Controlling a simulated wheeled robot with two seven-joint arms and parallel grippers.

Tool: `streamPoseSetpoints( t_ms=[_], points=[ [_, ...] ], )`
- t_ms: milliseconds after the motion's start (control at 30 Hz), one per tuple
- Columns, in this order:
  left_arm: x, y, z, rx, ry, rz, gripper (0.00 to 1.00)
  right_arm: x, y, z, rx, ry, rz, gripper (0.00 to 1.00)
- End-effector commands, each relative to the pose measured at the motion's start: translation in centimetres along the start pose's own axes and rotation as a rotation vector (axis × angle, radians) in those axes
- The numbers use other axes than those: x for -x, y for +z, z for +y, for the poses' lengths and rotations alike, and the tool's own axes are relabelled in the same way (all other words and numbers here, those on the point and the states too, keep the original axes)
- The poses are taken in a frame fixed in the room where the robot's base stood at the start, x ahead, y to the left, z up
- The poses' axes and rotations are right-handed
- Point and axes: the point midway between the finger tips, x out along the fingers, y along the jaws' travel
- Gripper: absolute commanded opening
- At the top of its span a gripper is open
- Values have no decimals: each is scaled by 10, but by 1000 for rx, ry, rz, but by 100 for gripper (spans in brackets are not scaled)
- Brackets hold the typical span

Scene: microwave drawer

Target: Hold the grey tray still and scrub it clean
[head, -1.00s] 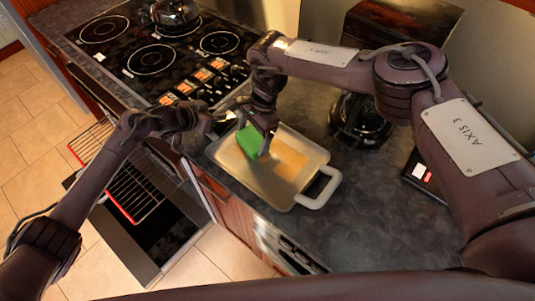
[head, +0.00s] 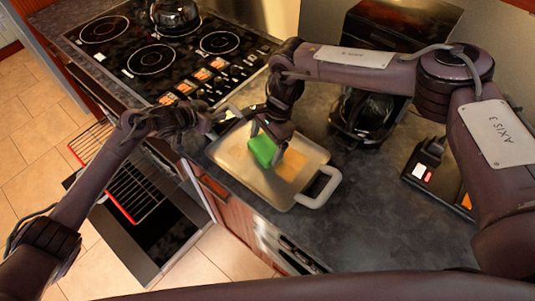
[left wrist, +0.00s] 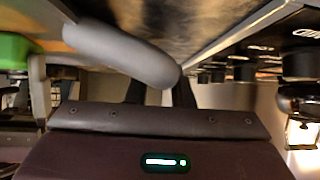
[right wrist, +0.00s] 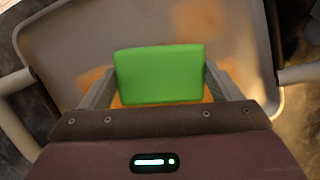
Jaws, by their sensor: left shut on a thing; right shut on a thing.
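The grey tray (head: 262,184) lies on the counter with orange-brown stains (head: 291,165) on its surface. My left gripper (head: 221,121) is shut on the tray's left handle; the grey handle (left wrist: 125,55) crosses between its fingers in the left wrist view. My right gripper (head: 270,137) is shut on a green sponge (head: 262,150), which is over the middle of the tray. The right wrist view shows the sponge (right wrist: 158,73) between both fingers, with stain (right wrist: 195,18) beyond and beside it. Whether the sponge presses on the tray is hard to tell.
The stovetop (head: 160,50) with a kettle (head: 174,12) is behind left. A dark glossy appliance (head: 362,118) stands right of the tray. An open oven with a rack (head: 130,190) lies below the counter at left. Bare counter (head: 375,205) is right of the tray.

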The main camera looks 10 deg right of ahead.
Motion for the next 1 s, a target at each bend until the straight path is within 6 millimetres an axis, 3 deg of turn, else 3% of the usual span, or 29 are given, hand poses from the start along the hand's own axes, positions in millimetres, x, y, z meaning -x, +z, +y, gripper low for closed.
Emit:
streamPoseSetpoints(
  t_ms=[1000],
  points=[
    [0,1,0,1,0,-2,0,3,-13,45,-2,3,1,38]
  ],
)
